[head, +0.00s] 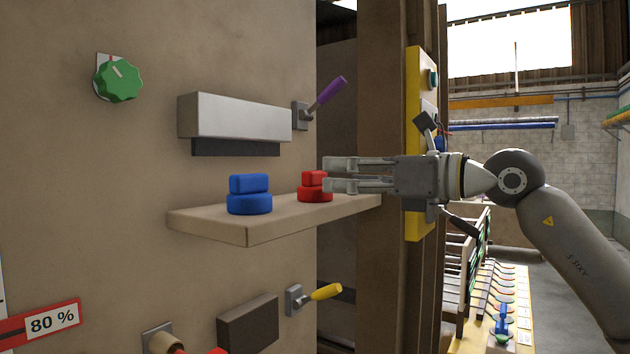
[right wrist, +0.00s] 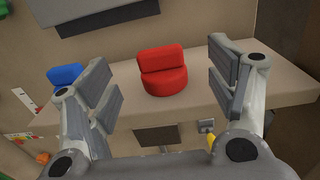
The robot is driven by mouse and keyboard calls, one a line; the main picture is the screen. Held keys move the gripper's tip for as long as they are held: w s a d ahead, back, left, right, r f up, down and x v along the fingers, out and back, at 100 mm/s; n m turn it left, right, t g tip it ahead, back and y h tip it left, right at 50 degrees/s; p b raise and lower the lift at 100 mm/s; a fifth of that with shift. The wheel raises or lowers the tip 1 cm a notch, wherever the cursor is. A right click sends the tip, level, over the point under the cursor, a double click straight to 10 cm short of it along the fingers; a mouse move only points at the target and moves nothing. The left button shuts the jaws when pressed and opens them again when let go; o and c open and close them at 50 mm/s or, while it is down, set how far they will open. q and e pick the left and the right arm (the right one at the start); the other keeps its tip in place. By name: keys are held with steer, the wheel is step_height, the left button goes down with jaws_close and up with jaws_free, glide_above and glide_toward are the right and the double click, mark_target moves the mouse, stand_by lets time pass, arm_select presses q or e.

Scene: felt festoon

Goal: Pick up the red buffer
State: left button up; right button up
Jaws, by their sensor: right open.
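The red buffer (head: 313,187) is a round red base with a narrower block on top. It stands upright on the beige shelf (head: 290,221), near the shelf's right part. In the right wrist view the red buffer (right wrist: 162,72) shows ahead, between the two fingers. My right gripper (head: 328,174) comes in from the right. It is open and empty, with its fingers (right wrist: 165,85) on either side of the buffer in the wrist picture. I cannot tell whether either finger touches it. My left gripper is in neither view.
A blue buffer (head: 249,195) stands on the shelf to the left. A grey box (head: 240,118) is on the wall above. A purple-handled lever (head: 328,94) sits above the shelf, a yellow-handled lever (head: 324,292) below. A wooden post (head: 385,120) stands behind my gripper.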

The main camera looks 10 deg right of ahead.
mark_target(321, 173)
steer(key=p+x, duration=0.1)
steer(key=x, duration=0.1)
steer(key=p+x, duration=0.2)
steer(key=x, duration=0.1)
steer(key=shift+w+a+r, duration=0.1)
steer(key=shift+a+r, duration=0.15)
steer(key=shift+w+a+f, duration=0.1)
steer(key=shift+w+a, duration=0.15)
steer(key=shift+w+a+f, duration=0.15)
steer(key=shift+w+a, duration=0.05)
steer(key=shift+s+d, duration=0.1)
steer(key=c, duration=1.1)
steer(key=shift+c, duration=0.2)
